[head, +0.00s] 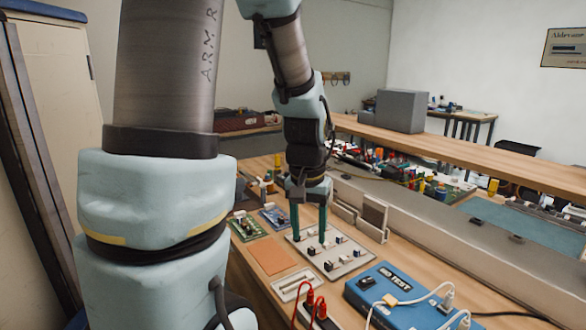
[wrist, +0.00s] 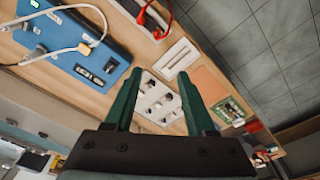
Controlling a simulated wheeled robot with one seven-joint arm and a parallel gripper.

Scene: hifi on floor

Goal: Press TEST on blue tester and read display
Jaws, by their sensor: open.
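The blue tester (head: 378,291) lies on the bench at the lower right of the head view, with TEST printed on its top and white cables plugged in. It also shows at the upper left of the wrist view (wrist: 118,52), partly cut off. A small dark part (head: 367,282) sits on its top near the lettering. I cannot make out any reading on a display. My gripper (head: 309,232) is open and empty, pointing down over a pale panel (head: 345,268) with several small switches, left of and behind the tester. Its green fingers (wrist: 160,85) frame that panel in the wrist view.
Red leads (head: 309,297) and a white frame-like part (head: 297,285) lie left of the tester. A brown mat (head: 269,256) and green board (head: 248,228) lie farther left. Upright holders (head: 374,218) stand behind the panel. A raised wooden shelf (head: 460,158) runs along the back.

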